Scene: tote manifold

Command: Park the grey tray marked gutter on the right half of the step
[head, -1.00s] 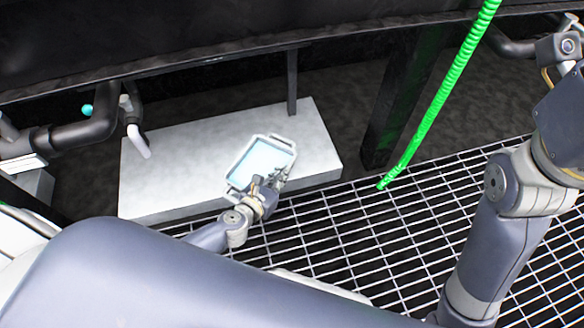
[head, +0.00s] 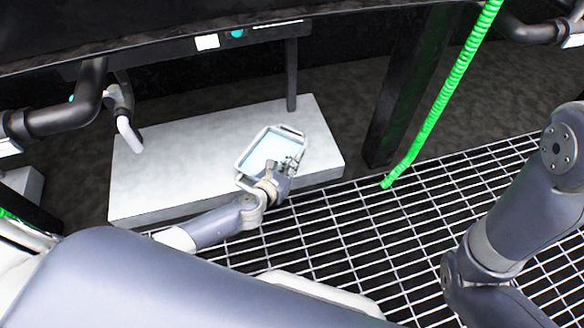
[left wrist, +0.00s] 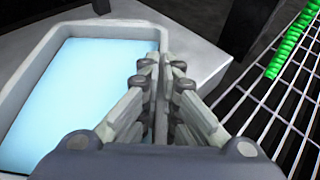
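The grey tray (head: 244,160), with a light blue inside, is over the right half of the pale step (head: 180,165). It sits slightly askew. I cannot tell whether its base touches the step, and no gutter marking is legible. My left gripper (head: 287,165) is at the tray's near right side. In the left wrist view, the left fingers (left wrist: 157,75) are closed together on the side wall of the tray (left wrist: 115,30). My right arm shows at the right of the head view, but its gripper is out of view.
A dark post (head: 292,75) stands behind the step. A pipe with a white handle (head: 130,134) overhangs its left end. A green hose (head: 440,105) hangs to the right, above the metal grating (head: 370,235). The step's left half is clear.

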